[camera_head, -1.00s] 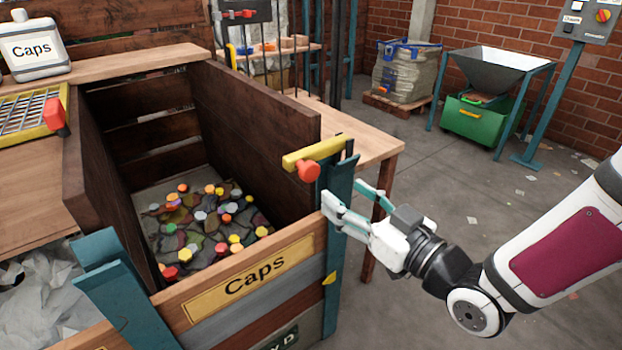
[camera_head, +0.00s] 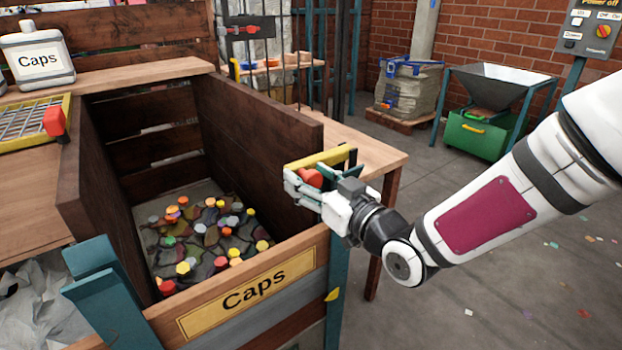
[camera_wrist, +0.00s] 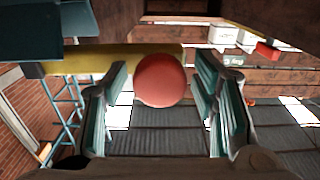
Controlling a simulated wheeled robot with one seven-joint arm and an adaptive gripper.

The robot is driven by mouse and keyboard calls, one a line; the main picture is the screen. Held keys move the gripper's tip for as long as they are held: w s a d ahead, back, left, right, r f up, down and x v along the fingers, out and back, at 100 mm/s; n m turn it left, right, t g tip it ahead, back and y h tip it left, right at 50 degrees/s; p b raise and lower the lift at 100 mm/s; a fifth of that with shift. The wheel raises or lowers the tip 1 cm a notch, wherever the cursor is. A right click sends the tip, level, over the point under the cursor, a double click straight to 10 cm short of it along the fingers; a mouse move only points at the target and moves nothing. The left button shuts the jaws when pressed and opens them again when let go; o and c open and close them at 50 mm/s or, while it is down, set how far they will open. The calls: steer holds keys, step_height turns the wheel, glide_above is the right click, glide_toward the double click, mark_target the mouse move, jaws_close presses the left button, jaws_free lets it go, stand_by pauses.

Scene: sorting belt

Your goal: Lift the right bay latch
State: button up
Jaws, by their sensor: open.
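The right bay latch is a yellow bar (camera_head: 318,158) with a red knob (camera_head: 310,178), at the top of the teal post on the bay's right front corner. My gripper (camera_head: 308,186) is at the latch, with its fingers around the knob's sides. In the wrist view the red knob (camera_wrist: 160,80) sits between the two open teal fingers, close to the left one, with a gap on the right. The yellow bar also shows in the wrist view (camera_wrist: 90,59) behind the knob. I cannot tell whether a finger touches the knob.
The Caps bay (camera_head: 250,296) holds many coloured caps, and its dark side wall (camera_head: 265,130) stands just left of the latch. A wooden table (camera_head: 365,150) is behind it. A green bin (camera_head: 478,136) under a hopper stands farther back.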

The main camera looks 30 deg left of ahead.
jaws_close()
steer(key=shift+r, duration=0.15)
